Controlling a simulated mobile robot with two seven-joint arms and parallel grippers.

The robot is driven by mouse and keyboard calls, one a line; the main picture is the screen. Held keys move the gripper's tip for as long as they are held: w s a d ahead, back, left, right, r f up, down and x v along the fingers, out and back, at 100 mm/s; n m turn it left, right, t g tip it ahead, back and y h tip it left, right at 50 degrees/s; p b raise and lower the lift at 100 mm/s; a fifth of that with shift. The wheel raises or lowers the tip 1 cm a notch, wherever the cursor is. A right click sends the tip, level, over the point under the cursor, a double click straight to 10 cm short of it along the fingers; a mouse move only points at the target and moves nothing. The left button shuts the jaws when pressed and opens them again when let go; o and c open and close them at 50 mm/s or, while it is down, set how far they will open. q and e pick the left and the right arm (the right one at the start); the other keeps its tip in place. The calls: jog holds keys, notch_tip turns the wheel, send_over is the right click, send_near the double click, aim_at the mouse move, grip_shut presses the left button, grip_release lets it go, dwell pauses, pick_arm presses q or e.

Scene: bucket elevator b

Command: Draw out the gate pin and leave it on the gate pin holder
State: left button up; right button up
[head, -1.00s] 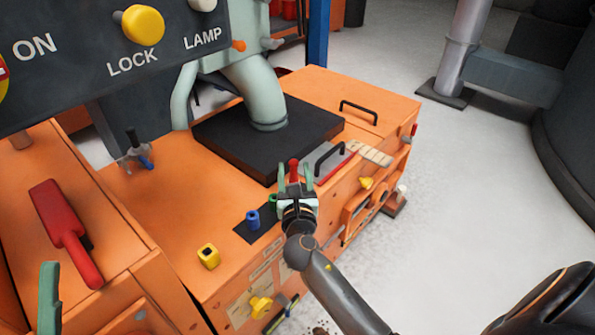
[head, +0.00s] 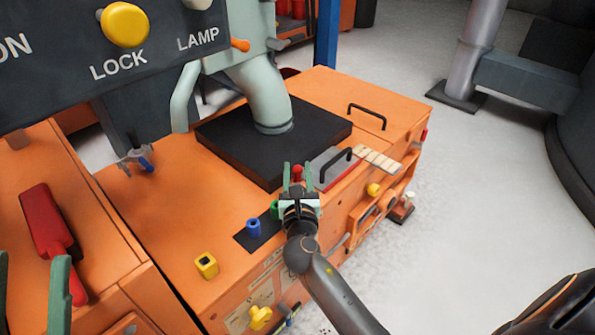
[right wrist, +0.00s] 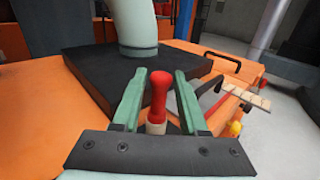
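A red-knobbed pin (head: 297,173) with a pale lower part stands upright by the black strip on the orange machine; it also shows in the right wrist view (right wrist: 158,95). I cannot tell whether it is the gate pin. My right gripper (head: 298,170) is open, its green fingers on either side of the red knob with gaps showing. The pin's lower end is hidden by the gripper. A yellow square socket (head: 206,265) stands on the near orange top, and a yellow knob (head: 259,317) sits on the side face. My left gripper (head: 30,270) is open and empty at lower left.
Blue (head: 254,228) and green (head: 275,210) sockets stand close left of my right gripper. A black plate (head: 270,140) with a pale pipe and a black handle (head: 335,168) lie beyond. A control panel (head: 100,55) overhangs at upper left. A red-handled tool (head: 50,230) lies at left.

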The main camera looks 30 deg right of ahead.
grip_shut()
pick_arm(q)
jog(key=shift+r+p, duration=0.85)
pick_arm(e)
jog(key=shift+r, duration=0.6)
dwell(0.3)
jog(key=shift+r, duration=0.1)
jog(key=shift+r+p, duration=1.35)
jog(key=shift+p, duration=0.2)
jog(key=shift+r+p, duration=1)
jog(key=shift+p, duration=0.1)
pick_arm(q)
jog(key=shift+w+a+r+n+y+p, duration=0.25)
jog(key=shift+w+r+n+y, duration=0.25)
jog(key=shift+w+y, duration=0.35)
jog(key=shift+w+a+r+n+y+p, duration=0.15)
jog(key=shift+w+a+r+n+y, duration=0.25)
jog(key=shift+y, duration=0.65)
pick_arm(e)
jog(key=shift+r, duration=0.3)
pick_arm(q)
jog(key=shift+w+d+r, duration=0.1)
jog(key=shift+w, duration=0.05)
